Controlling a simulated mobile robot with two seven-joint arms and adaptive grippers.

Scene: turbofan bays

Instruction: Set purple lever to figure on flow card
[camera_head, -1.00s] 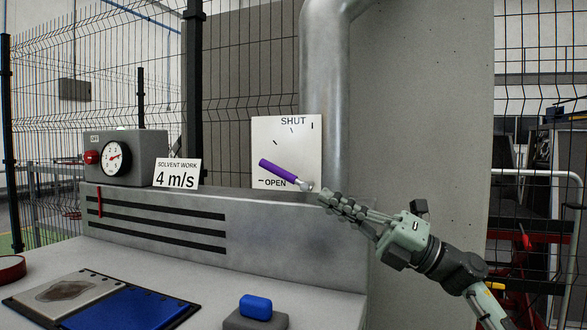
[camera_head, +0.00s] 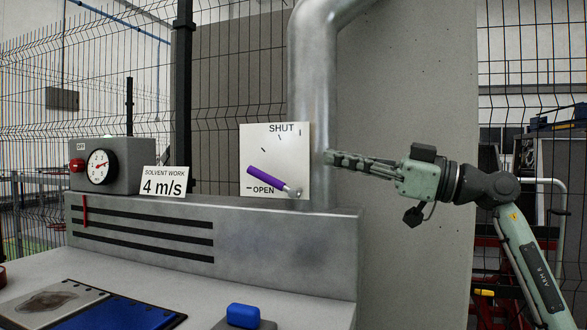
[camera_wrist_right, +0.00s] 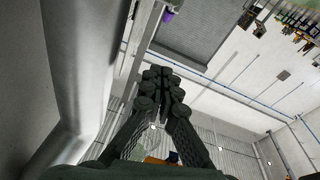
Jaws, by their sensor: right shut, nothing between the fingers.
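The purple lever (camera_head: 270,180) is on a white plate (camera_head: 255,145) marked SHUT at the top and OPEN at lower left. Its handle points left and slightly up from the pivot, a little above the OPEN mark. The flow card (camera_head: 163,182) reads "SOLVENT WORK 4 m/s". A round dial (camera_head: 102,167) has its red needle pointing right and slightly up; its numbers are too small to read surely. My right gripper (camera_head: 328,157) is shut and empty, right of the plate and apart from the lever. In the wrist view its fingertips (camera_wrist_right: 161,74) are together. My left gripper is out of view.
A metal pipe (camera_head: 313,75) rises behind the plate, close to my right gripper. A grey slotted housing (camera_head: 285,240) runs below. A blue block (camera_head: 243,316) on a grey base and a blue panel (camera_head: 120,311) lie in front. Wire fencing stands behind.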

